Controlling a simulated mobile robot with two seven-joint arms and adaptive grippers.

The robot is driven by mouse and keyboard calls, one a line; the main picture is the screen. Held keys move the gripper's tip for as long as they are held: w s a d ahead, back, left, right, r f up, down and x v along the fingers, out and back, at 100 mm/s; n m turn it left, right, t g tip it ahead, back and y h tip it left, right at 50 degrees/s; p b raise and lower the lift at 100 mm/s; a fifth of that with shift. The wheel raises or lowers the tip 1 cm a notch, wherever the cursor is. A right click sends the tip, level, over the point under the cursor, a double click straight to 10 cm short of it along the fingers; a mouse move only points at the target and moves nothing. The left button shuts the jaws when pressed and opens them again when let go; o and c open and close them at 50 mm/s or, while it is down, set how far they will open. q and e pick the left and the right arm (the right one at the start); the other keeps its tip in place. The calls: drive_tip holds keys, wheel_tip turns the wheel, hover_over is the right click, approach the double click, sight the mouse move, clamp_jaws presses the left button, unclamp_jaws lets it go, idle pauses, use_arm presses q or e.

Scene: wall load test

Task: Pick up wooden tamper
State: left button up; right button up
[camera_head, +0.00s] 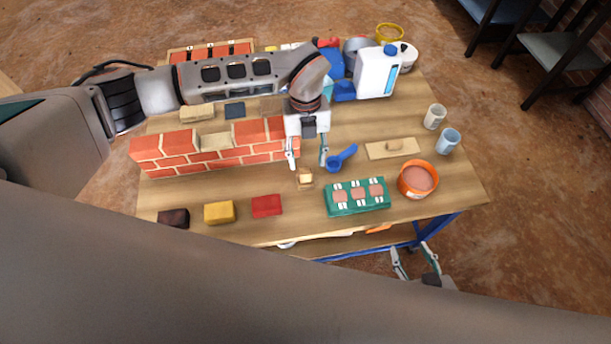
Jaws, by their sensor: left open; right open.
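A small light-wood block with a paler top, which looks like the wooden tamper (306,179), stands on the table in front of the brick wall's right end. My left gripper (307,165) points down over it, fingers spread and empty. Its fingertips appear just behind and above the tamper, on either side; the exact height gap cannot be told. My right gripper (409,247) is open and empty, low beyond the table's front edge at the right.
A brick wall (215,152) stands left of the tamper. A blue scoop (341,158) lies close on its right, a green mould tray (358,206) at front right. A wooden float (391,149) and orange bucket (417,180) are further right. A red block (266,206) lies front left.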

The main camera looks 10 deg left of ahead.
sight(305, 170)
use_arm(q)
drive_tip(key=f, duration=0.2)
drive_tip(key=s+f, duration=0.1)
drive_tip(key=f, duration=0.2)
drive_tip(key=shift+s+f, duration=0.15)
drive_tip(key=shift+f, duration=0.05)
drive_tip(key=c, duration=1.2)
